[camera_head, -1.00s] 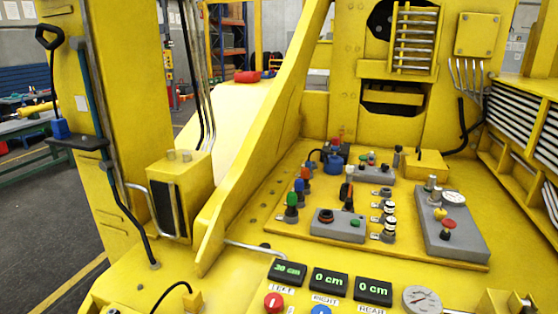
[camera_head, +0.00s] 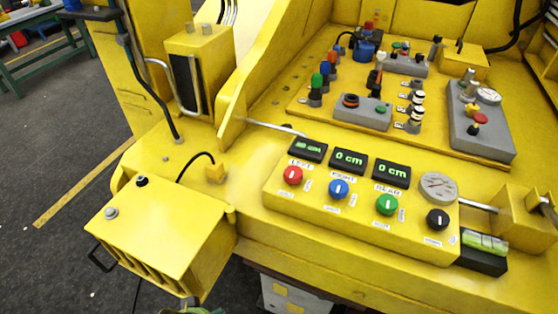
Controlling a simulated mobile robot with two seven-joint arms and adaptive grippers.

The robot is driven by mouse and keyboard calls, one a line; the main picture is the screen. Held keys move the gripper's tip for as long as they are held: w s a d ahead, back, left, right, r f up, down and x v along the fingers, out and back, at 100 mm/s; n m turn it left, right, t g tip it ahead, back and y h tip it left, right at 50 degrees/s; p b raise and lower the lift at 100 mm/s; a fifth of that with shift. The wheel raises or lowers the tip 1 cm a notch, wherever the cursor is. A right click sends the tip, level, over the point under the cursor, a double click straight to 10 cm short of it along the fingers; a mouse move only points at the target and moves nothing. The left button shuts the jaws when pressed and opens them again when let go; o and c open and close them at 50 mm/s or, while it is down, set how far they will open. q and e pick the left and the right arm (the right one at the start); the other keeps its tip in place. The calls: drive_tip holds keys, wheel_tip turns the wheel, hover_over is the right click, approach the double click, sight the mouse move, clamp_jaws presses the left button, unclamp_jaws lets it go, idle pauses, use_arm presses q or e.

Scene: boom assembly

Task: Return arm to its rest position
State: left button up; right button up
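Neither of my grippers can be made out in the head view. A yellow control panel (camera_head: 330,215) faces me, with a red knob (camera_head: 293,175), a blue knob (camera_head: 339,189), a green knob (camera_head: 387,204) and a black knob (camera_head: 437,219). Above them are three dark displays. The left display (camera_head: 308,149) has green digits that are hard to read. The middle display (camera_head: 349,161) and the right display (camera_head: 390,173) read 0 cm. A small part of something (camera_head: 195,309) shows at the bottom edge, too cut off to identify.
A yellow box (camera_head: 165,235) with two buttons on top juts out at the lower left. A round gauge (camera_head: 438,187) and a level vial (camera_head: 485,242) are at the panel's right. Switches and grey button boxes (camera_head: 362,112) cover the deck behind. Open floor lies at left.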

use_arm(q)
wheel_tip(320, 180, down, 17)
drive_tip(key=s+b, duration=0.2)
drive_tip(key=b, duration=0.3)
drive_tip(key=s+a+f+b, duration=0.1)
drive_tip(key=s+f+b, duration=0.2)
drive_tip(key=s+f, duration=0.2)
drive_tip(key=s+a+f+g+b, duration=0.1)
drive_tip(key=s+f+b, duration=0.2)
drive_tip(key=f, duration=0.9)
drive_tip(key=s+a+f+g+b, duration=0.1)
drive_tip(key=s+f+b, duration=0.2)
drive_tip(key=s+f, duration=0.5)
drive_tip(key=shift+s+f, duration=0.35)
drive_tip(key=shift+s, duration=0.15)
